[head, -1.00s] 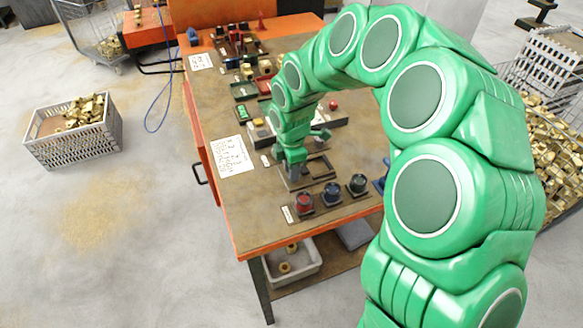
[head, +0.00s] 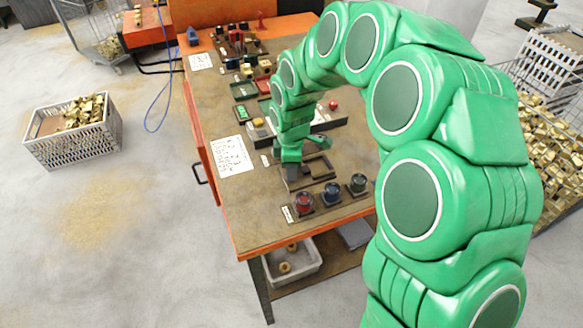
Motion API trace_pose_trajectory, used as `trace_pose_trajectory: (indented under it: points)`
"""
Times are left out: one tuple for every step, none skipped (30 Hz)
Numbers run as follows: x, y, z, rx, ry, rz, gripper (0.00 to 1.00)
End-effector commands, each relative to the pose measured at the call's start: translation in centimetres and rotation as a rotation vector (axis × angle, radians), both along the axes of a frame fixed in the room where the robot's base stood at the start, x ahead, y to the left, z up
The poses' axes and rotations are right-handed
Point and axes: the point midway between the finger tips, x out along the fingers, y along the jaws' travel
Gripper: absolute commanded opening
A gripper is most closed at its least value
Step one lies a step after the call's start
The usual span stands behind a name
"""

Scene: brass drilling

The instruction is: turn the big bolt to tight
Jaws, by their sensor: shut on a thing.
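My green arm reaches over the workbench from the right. The big bolt cannot be told apart in this view; the gripper and arm hide that area.
Red (head: 304,202), blue (head: 332,193) and dark green (head: 358,184) knob-like parts stand near the bench's front edge. A paper sheet (head: 231,155) lies left of the gripper. Several small trays and blocks fill the bench behind. A grey crate (head: 73,145) stands on the floor.

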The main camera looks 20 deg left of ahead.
Motion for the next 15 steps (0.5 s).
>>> trace_pose_trajectory:
  points:
    - [0.02,-0.11,0.02,-0.002,0.000,-0.040,0.00]
    - [0.02,-0.10,0.02,-0.002,0.000,-0.066,0.00]
    - [0.02,-0.09,0.01,-0.002,-0.001,-0.099,0.00]
    - [0.00,-0.07,0.01,-0.001,0.000,-0.122,0.00]
    - [0.00,-0.05,0.03,-0.001,-0.001,-0.146,0.00]
    - [0.01,-0.05,0.03,-0.002,-0.001,-0.175,0.00]
    - [0.01,-0.04,0.04,-0.001,-0.001,-0.196,0.00]
    - [0.02,-0.05,0.03,-0.001,-0.001,-0.217,0.00]
    - [0.03,-0.05,0.04,-0.001,-0.001,-0.243,0.00]
    - [0.03,-0.04,0.04,0.000,-0.001,-0.262,0.00]
    - [0.02,-0.02,0.04,0.001,0.000,-0.279,0.00]
    - [0.03,-0.01,0.05,0.000,-0.001,-0.300,0.00]
    - [0.03,-0.01,0.04,0.000,-0.001,-0.313,0.00]
    - [0.02,0.01,0.05,0.000,-0.001,-0.327,0.00]
    - [0.01,0.03,0.06,0.000,-0.001,-0.343,0.00]
